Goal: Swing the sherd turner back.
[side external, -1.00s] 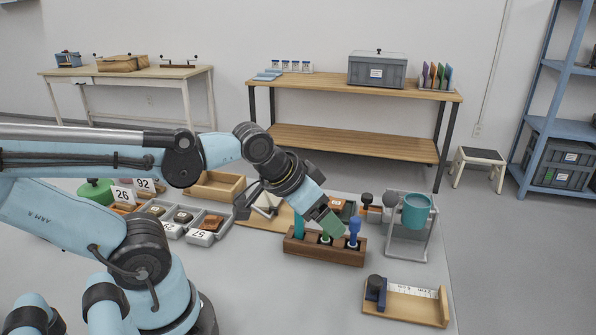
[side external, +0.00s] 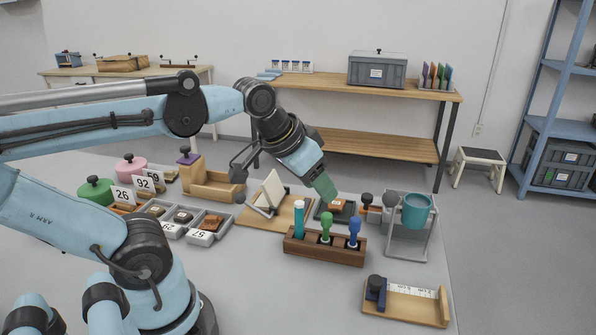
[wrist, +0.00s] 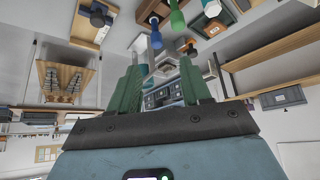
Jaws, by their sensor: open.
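My gripper (side external: 325,190) has green fingers and points down and to the right above the back of the wooden tool rack (side external: 325,250). In the wrist view its two fingers (wrist: 157,82) stand apart with nothing held between them. A tilted cream plate (side external: 273,188) on a dark stand rests on a wooden board (side external: 262,218), left of my gripper. It may be the sherd turner, but I cannot tell for sure. A dark green tray (side external: 322,211) with a brown piece (side external: 336,205) lies just behind and below my fingertips, partly hidden by them.
The rack holds a teal tool (side external: 299,220), a green-handled tool (side external: 326,226) and a blue-handled tool (side external: 354,230) upright. A teal cup (side external: 416,210) hangs on a grey stand at right. A scale board (side external: 405,302) lies in front. Numbered grey trays (side external: 207,226) stand left.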

